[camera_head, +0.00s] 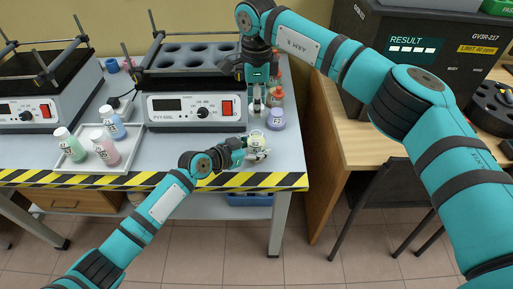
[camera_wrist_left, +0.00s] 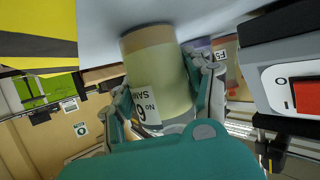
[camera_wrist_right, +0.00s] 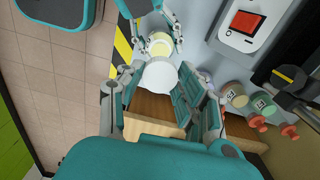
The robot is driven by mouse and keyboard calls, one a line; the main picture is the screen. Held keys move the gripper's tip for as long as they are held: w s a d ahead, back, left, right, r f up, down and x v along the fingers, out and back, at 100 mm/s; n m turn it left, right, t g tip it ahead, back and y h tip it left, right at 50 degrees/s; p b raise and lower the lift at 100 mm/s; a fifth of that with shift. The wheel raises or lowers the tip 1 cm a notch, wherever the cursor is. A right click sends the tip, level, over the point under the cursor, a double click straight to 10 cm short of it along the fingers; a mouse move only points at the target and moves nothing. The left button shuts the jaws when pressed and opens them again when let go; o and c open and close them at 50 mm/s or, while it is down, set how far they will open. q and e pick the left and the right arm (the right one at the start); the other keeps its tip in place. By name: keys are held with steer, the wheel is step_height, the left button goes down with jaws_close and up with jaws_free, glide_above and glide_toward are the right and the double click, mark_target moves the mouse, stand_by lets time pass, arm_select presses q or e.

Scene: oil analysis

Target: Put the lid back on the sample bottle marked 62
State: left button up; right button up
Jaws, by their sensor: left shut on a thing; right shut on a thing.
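The sample bottle (camera_head: 257,140) holds pale yellow liquid and stands near the bench's front right corner. Its label, partly hidden in the left wrist view (camera_wrist_left: 160,85), shows "NO" and a 6. My left gripper (camera_wrist_left: 167,95) is shut around the bottle from the front; it also shows in the head view (camera_head: 246,147). My right gripper (camera_head: 257,92) points down above the bottle, shut on a white lid (camera_wrist_right: 160,76). In the right wrist view the lid is between the fingers, overlapping the bottle (camera_wrist_right: 159,44). Whether lid and bottle touch is not clear.
A purple bottle (camera_head: 276,119) stands close to the right, with red-capped bottles (camera_head: 275,96) behind it. A heating block (camera_head: 195,108) stands behind left. A white tray (camera_head: 125,158) with three bottles lies at left. The striped bench edge (camera_head: 110,181) is in front.

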mark_target(256, 130)
steer(key=shift+f, duration=2.45)
steer(key=shift+f, duration=0.9)
steer(key=shift+f, duration=0.55)
